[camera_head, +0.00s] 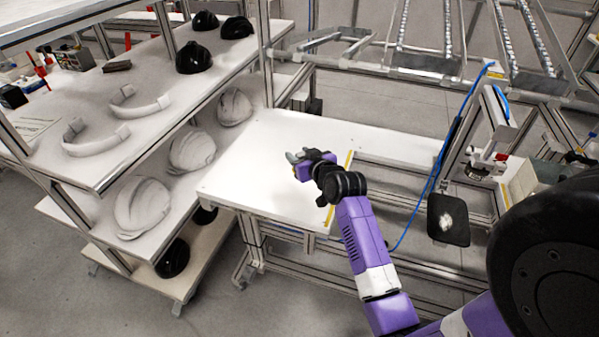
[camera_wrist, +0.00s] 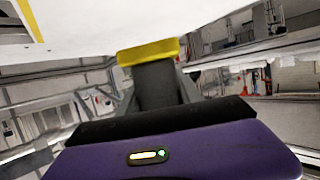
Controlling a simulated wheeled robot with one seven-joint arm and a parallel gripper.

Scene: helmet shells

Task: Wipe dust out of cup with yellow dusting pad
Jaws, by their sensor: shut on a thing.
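My gripper (camera_head: 298,158) is over the white table, near its right part, in the head view. In the wrist view my gripper (camera_wrist: 150,62) is shut on the yellow dusting pad (camera_wrist: 148,52), which shows as a narrow yellow band at the fingertips. The pad is close to a white surface at the top of that view; I cannot tell whether they touch. I cannot make out a clear cup in either view. A black square piece with a whitish patch (camera_head: 447,222) is right of the table, apart from my gripper.
The white table (camera_head: 250,180) is bare left of my gripper. White helmet shells (camera_head: 142,208) and black ones (camera_head: 193,58) stand on shelves at left. Metal rails (camera_head: 400,70) lie behind. A blue cable (camera_head: 428,190) and a fixture (camera_head: 490,140) are at right.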

